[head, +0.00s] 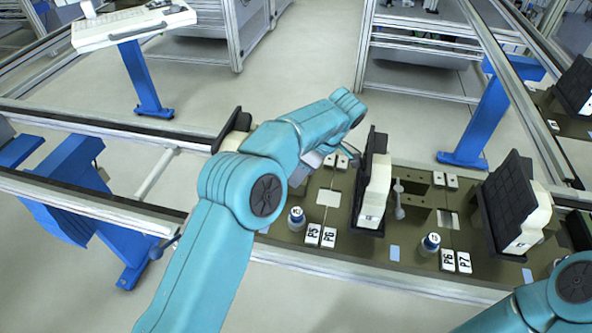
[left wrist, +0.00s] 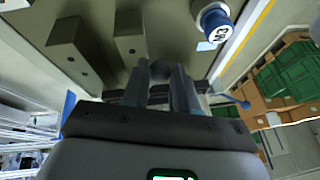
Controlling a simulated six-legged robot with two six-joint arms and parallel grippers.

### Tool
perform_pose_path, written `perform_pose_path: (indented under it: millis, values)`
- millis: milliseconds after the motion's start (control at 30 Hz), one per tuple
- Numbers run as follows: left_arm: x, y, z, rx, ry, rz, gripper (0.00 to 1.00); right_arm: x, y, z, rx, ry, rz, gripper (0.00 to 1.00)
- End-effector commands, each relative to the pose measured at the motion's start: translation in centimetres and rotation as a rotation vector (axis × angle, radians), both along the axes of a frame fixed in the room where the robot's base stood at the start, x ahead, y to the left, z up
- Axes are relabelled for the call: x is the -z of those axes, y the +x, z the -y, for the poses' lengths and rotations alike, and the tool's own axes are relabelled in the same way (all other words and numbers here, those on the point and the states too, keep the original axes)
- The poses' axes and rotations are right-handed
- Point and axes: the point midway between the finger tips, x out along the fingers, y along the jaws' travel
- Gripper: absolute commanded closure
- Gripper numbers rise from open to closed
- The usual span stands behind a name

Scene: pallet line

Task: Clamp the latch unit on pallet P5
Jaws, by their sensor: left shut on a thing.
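Pallet P5 (head: 328,197) is a dark olive plate with white tags P5 (head: 312,234) and P6 (head: 329,237) at its near edge. My left arm hides much of its latch unit in the head view. In the left wrist view, two tan blocks (left wrist: 75,50) of that unit stand beside a grey ball knob (left wrist: 160,69). My left gripper (left wrist: 161,88) has its fingers on either side of the knob and is shut on it. The lever's lower part is not clearly visible. My right gripper is not in view.
A blue-and-white numbered cylinder (head: 296,219) stands near the tags. A black-and-white upright unit (head: 372,188) stands right of P5. Another latch lever (head: 399,197) and tags P6, P7 (head: 455,261) are further right. Rails run in front and behind.

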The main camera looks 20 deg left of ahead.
Motion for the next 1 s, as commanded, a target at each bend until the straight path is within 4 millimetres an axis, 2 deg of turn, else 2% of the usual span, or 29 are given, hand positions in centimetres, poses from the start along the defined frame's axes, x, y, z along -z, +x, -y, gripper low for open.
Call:
perform_pose_path:
  millis: [333, 367, 433, 767, 1000]
  values:
    - [0.2, 0.0, 0.0, 0.0, 0.004, -0.002, 1.0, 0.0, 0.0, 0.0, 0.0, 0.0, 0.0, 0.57]
    - [0.2, 0.0, -0.1, 0.0, 0.004, -0.002, 0.69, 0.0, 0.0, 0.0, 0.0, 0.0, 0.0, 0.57]
    - [0.2, 0.0, -0.1, 0.0, 0.004, -0.002, 0.47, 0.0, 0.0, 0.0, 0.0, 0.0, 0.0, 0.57]
    - [-0.1, 0.0, -0.2, -0.002, 0.002, 0.0, 0.47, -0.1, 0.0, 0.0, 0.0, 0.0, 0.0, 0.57]
    - [-2.0, 0.0, -0.9, 0.0, 0.002, 0.001, 0.47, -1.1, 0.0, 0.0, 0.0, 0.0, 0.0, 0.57]
